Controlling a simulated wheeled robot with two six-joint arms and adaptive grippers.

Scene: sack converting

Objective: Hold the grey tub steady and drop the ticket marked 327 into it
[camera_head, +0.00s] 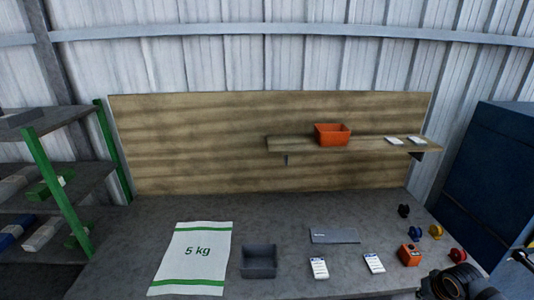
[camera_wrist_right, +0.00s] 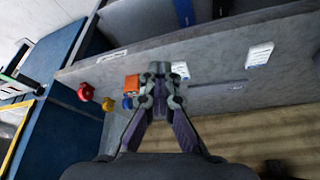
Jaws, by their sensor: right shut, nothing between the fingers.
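The grey tub (camera_head: 259,262) stands upright on the workbench, right of the printed sack, with its open top showing. Two white tickets lie to its right, one nearer the tub (camera_head: 319,268) and one further right (camera_head: 374,263); their numbers are too small to read. They also show in the right wrist view, one beside my fingers (camera_wrist_right: 180,70) and one further right (camera_wrist_right: 260,56). My right gripper (camera_wrist_right: 160,75) is shut and empty, apart from the tub. Part of my right arm shows at the lower right of the head view. My left gripper is out of sight.
A white "5 kg" sack (camera_head: 197,257) lies flat on the left. A grey flat tool (camera_head: 334,236) lies behind the tickets. An orange device (camera_head: 410,254) and several small coloured items sit at the right. A shelf (camera_head: 290,145) holds an orange bin (camera_head: 332,135) and two white cards.

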